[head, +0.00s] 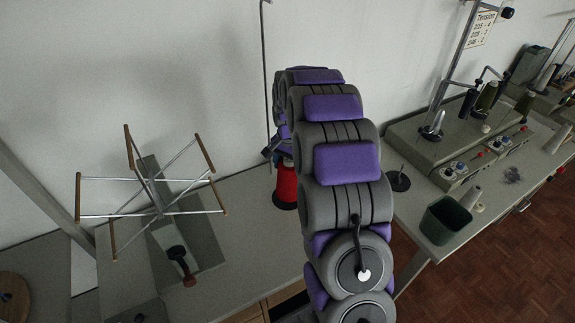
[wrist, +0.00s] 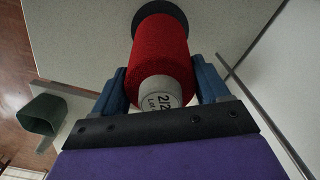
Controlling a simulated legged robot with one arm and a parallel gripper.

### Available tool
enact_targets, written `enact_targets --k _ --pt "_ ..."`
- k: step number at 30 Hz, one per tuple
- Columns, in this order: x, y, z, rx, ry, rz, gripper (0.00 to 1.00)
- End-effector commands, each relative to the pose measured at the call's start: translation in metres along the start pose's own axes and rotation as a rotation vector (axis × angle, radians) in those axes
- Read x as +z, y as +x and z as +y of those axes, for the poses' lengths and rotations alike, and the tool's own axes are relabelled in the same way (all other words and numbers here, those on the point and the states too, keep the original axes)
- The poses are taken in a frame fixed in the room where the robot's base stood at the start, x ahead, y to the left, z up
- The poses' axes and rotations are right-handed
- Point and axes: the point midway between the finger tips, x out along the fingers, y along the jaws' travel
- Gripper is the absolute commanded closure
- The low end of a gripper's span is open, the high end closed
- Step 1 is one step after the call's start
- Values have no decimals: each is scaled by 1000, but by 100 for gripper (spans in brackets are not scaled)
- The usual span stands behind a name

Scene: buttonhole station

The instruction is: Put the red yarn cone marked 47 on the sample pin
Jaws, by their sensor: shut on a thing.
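A red yarn cone (head: 286,184) stands at the back of the table, partly behind my arm in the head view. In the wrist view the red yarn cone (wrist: 160,55) lies between the blue fingers of my gripper (wrist: 160,84), which is shut on it near its pale end. That end has a label starting "2/2" and "Lot"; I cannot read a 47. A black disc (wrist: 146,14) shows at the cone's far end. A black round base with a thin upright pin (head: 399,182), possibly the sample pin, stands right of my arm. My gripper (head: 276,148) is mostly hidden in the head view.
A yarn swift (head: 155,208) with wooden pegs stands at left. A tall thin rod (head: 265,75) rises behind the cone. At right are a green bin (head: 445,220) and a grey machine bed (head: 415,140) with spools. The bare tabletop (head: 245,225) left of the cone is free.

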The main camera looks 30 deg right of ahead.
Motion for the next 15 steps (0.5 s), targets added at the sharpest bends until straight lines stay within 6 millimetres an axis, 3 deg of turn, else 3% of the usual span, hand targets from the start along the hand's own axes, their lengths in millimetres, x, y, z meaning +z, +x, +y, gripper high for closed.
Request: enact_targets --k 1,2,9,15 --pt "0 0 0 0 -1 1 83" --pt "0 0 0 0 -1 1 24" --pt "2 0 -2 1 -1 2 1" --pt "0 0 0 1 -1 0 0"
